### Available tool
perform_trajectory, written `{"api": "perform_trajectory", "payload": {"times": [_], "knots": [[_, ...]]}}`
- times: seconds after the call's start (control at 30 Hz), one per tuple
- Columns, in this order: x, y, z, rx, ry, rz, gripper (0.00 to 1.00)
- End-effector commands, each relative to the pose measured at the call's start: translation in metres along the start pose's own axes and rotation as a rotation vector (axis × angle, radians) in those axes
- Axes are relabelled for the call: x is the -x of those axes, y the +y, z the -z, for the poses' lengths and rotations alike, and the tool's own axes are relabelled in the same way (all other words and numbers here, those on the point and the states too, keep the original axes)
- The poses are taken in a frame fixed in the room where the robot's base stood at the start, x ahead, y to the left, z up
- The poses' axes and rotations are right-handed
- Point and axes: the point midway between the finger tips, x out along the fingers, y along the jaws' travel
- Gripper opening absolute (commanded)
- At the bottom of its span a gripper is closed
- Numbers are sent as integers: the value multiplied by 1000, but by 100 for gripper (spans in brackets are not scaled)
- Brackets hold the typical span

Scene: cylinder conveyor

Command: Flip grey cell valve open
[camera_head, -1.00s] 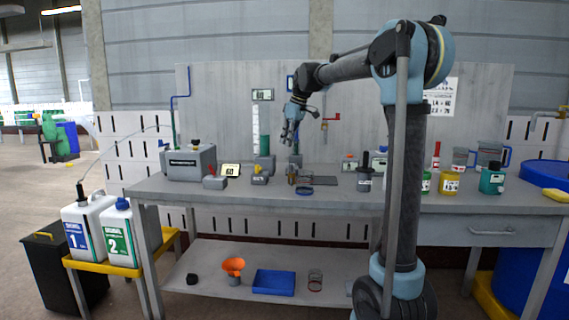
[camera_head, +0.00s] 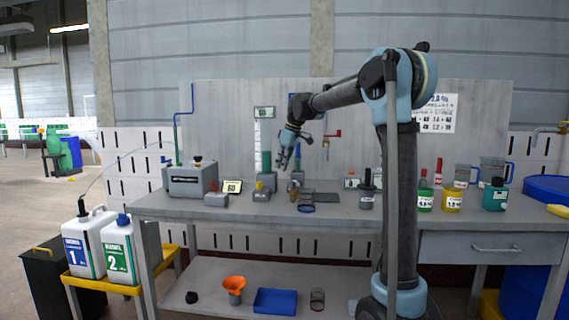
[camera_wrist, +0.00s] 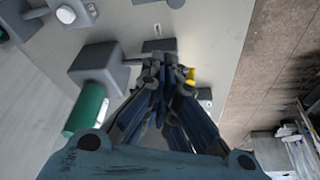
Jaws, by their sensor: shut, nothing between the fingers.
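A small grey block with a yellow handle on top (camera_head: 262,189) stands on the bench, in front of the green column; it looks like the cell with its valve. In the wrist view a yellow piece (camera_wrist: 190,76) shows just right of my fingertips, partly hidden by them, with a grey labelled body (camera_wrist: 204,97) beside it. My gripper (camera_head: 283,166) is shut and empty, pointing down above the bench, slightly right of the yellow handle. In the wrist view my gripper (camera_wrist: 158,62) has its fingers together. I cannot tell whether it touches the handle.
The green column (camera_head: 267,160) with its grey base (camera_wrist: 98,68) stands close behind.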

Motion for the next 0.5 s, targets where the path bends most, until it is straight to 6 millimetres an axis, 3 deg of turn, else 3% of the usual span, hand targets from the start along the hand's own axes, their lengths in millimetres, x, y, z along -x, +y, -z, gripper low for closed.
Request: {"api": "perform_trajectory", "payload": {"times": [0.33, 0.5], "knots": [[-62, 0, 0, 0, 0, 0, 0], [-49, 0, -25, -2, 0, 0, 0]]}}
